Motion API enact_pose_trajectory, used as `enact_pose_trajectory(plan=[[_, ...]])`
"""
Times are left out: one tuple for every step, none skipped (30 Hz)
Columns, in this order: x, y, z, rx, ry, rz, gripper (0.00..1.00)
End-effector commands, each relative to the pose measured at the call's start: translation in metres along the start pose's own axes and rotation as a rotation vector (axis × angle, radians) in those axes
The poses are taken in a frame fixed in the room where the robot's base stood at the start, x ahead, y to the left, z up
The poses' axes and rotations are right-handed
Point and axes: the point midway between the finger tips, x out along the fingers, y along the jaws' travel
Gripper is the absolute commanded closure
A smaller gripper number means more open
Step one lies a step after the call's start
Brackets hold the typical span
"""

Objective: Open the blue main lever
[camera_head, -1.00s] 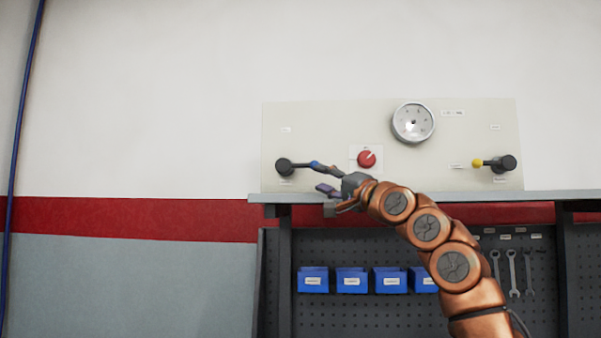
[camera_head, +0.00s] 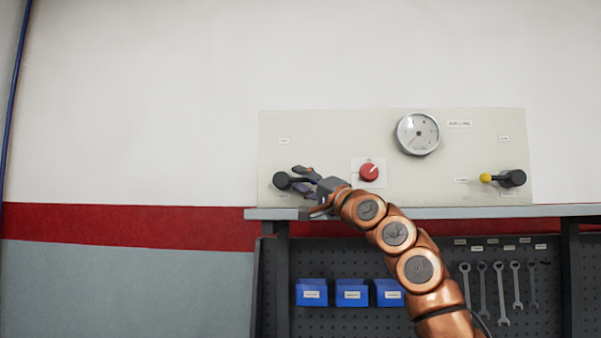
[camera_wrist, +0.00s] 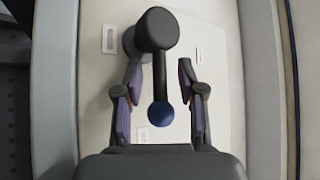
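The blue main lever is a black arm on a round black hub (camera_head: 282,180) at the left of the pale panel. In the wrist view its blue ball end (camera_wrist: 161,114) sits nearest my gripper, with the black hub (camera_wrist: 157,29) farther off. My gripper (camera_wrist: 158,88) is open, with one finger on each side of the lever and visible gaps on both sides. In the head view my gripper (camera_head: 305,180) is in front of the lever and hides its blue end.
The panel (camera_head: 330,140) stands on a grey shelf (camera_head: 450,212). It also carries a red knob (camera_head: 369,172), a round gauge (camera_head: 418,134) and a yellow-tipped lever (camera_head: 486,178) at right. Blue bins (camera_head: 352,294) and wrenches (camera_head: 501,290) hang below. Space left of the panel is clear.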

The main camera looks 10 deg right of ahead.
Motion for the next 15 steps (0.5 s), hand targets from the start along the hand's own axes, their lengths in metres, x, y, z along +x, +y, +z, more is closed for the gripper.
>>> enact_pose_trajectory(plan=[[0.0032,-0.0012,0.0001,0.001,-0.001,0.000,0.61],[0.0041,-0.0010,0.0004,0.000,-0.001,0.000,0.61],[0.0048,-0.0007,0.0007,0.000,-0.001,0.000,0.61],[0.0055,-0.0005,0.0013,0.000,-0.002,0.000,0.61],[0.0058,-0.0003,0.0015,0.000,-0.002,-0.001,0.61],[0.0059,-0.0001,0.0016,0.000,-0.001,-0.001,0.61],[0.0059,0.0001,0.0016,0.000,-0.001,-0.001,0.61],[0.0058,0.0002,0.0016,0.000,-0.001,-0.001,0.61],[0.0057,0.0002,0.0016,0.000,-0.001,-0.001,0.61],[0.0057,0.0002,0.0016,0.000,-0.001,-0.001,0.61],[0.0057,0.0002,0.0016,0.000,-0.001,-0.001,0.61],[0.0057,0.0002,0.0015,0.000,-0.001,-0.001,0.62],[0.0057,0.0001,0.0015,0.000,-0.001,-0.001,0.65],[0.0056,0.0001,0.0015,0.000,-0.001,-0.001,0.68],[0.0056,0.0001,0.0015,0.000,-0.001,-0.001,0.72]])
